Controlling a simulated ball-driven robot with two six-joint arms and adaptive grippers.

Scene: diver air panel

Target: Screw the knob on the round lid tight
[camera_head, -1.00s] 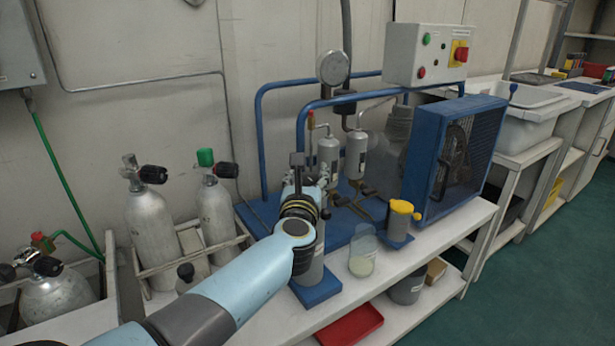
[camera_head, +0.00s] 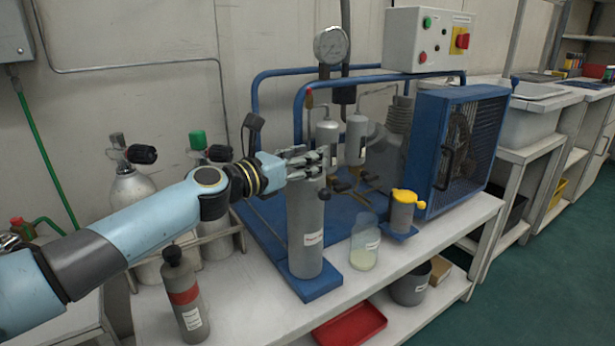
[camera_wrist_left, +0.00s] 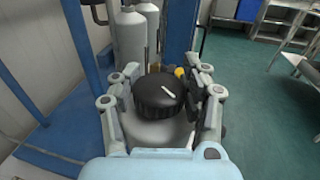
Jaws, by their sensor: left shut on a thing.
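A grey canister (camera_head: 305,235) with a white label stands upright on a blue foot at the bench front. My left gripper (camera_head: 318,160) reaches in from the left, level at its top. In the left wrist view, a black ribbed knob (camera_wrist_left: 157,97) with a short white mark sits on the round grey lid (camera_wrist_left: 160,132). The fingers of my left gripper (camera_wrist_left: 163,86) are on both sides of the knob, shut on it. In the head view the fingers hide the knob. Whether the knob sits flush on the lid cannot be seen. My right gripper is out of view.
A dark bottle with a red band (camera_head: 184,297) is front left. The blue compressor frame (camera_head: 262,120) and gauge (camera_head: 331,45) rise behind. A red tray (camera_head: 350,325) lies below.

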